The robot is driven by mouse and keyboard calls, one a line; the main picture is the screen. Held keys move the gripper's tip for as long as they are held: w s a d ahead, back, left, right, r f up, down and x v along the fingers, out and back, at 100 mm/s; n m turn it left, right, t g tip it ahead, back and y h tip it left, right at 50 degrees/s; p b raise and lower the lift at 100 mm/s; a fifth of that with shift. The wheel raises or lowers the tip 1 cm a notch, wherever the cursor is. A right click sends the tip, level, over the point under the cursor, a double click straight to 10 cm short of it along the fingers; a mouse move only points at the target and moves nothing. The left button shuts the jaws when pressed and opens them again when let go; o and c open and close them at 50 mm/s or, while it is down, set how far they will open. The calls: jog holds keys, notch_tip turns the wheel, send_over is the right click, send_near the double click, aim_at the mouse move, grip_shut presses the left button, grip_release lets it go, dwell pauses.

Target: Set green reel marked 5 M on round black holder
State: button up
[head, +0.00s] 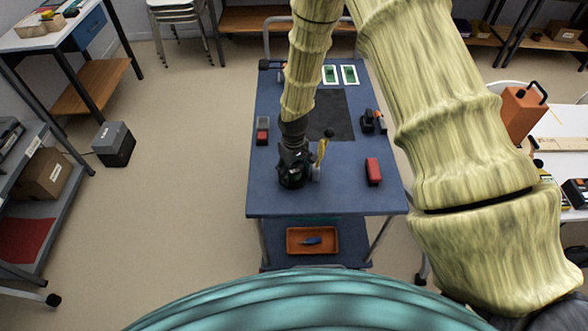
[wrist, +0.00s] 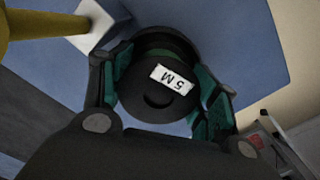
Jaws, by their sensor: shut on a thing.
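The reel (wrist: 143,82) is in my gripper in the wrist view. It has dark round flanges, a strip of green between them, and a white label reading 5 M. My gripper (wrist: 158,95) is shut on it, with green-padded fingers at both sides. In the head view my gripper (head: 293,170) points down over the near left part of the blue table (head: 325,198), and the reel is mostly hidden in the dark fingers. I cannot make out the round black holder for certain. A small dark round spot (head: 329,133) shows near the dark mat's front edge.
A yellow post on a pale square base (wrist: 92,28) stands close beside my gripper. A red block (head: 373,171) lies to the right, a red-and-dark item (head: 262,130) to the left.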

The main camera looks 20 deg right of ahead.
aim_at(294, 166)
jog(key=shift+f, duration=0.1)
jog(key=o, duration=0.8)
jog(key=shift+r+p, duration=3.4)
jog(key=shift+r, duration=2.15)
